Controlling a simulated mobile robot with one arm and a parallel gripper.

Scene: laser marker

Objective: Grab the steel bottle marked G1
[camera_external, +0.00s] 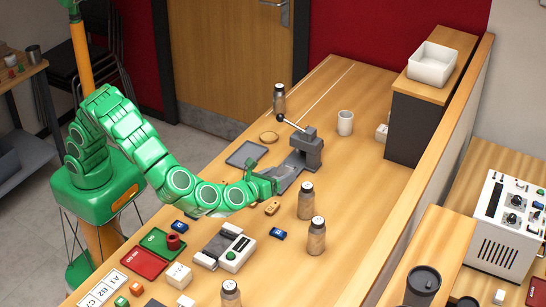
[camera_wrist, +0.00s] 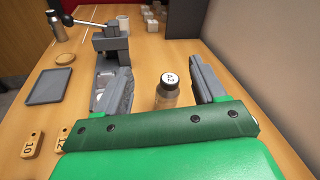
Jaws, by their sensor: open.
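My gripper (camera_external: 278,183) reaches over the bench with its fingers apart. In the wrist view the gripper (camera_wrist: 160,68) has a bottle (camera_wrist: 168,92) with a white cap reading A2 showing between its fingers; I cannot tell how deep it sits there. This looks like the bottle (camera_external: 305,204) just right of the gripper in the external view. A second bottle (camera_external: 316,238) stands nearer the camera, and another (camera_external: 230,295) at the bottom edge. A steel bottle (camera_external: 279,102) stands at the far end, also in the wrist view (camera_wrist: 57,28). No G1 mark is readable.
A grey lever press (camera_external: 308,150) stands beyond the gripper, with a dark tray (camera_external: 246,154) and round wooden disc (camera_external: 269,137) to its left. A white cup (camera_external: 345,123) stands right of it. A raised wooden ledge (camera_external: 420,205) bounds the bench's right side.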

